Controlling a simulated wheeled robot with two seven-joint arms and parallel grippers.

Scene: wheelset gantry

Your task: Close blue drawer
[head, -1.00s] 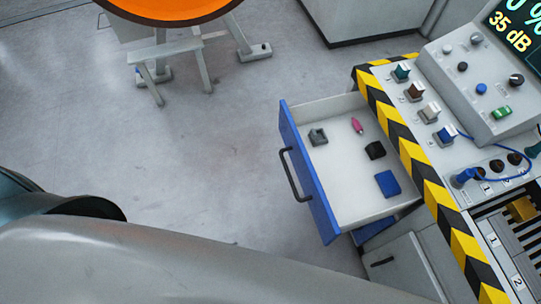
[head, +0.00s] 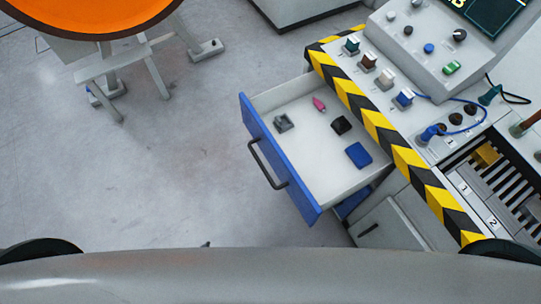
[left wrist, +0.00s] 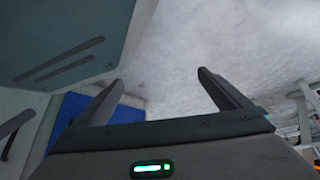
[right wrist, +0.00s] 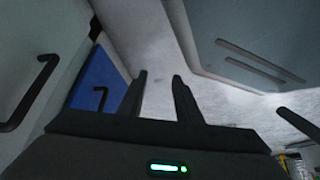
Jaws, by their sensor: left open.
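The blue drawer (head: 290,170) is pulled open from the console in the head view, with its black bar handle (head: 265,165) on the outer face. Its white tray holds several small items. A blue panel with a black handle shows at the left of the right wrist view (right wrist: 98,82). A blue surface also shows in the left wrist view (left wrist: 72,108); I cannot tell which part it is. My left gripper (left wrist: 160,85) is open and empty. My right gripper (right wrist: 160,82) has its fingers a narrow gap apart with nothing between them. Neither gripper shows in the head view.
The console (head: 430,60) with a yellow-black striped edge (head: 385,130) stands above the drawer. A grey cabinet door (head: 390,235) is below it. An orange round object on a stand (head: 90,12) is at upper left. Grey floor (head: 150,170) lies clear left of the drawer.

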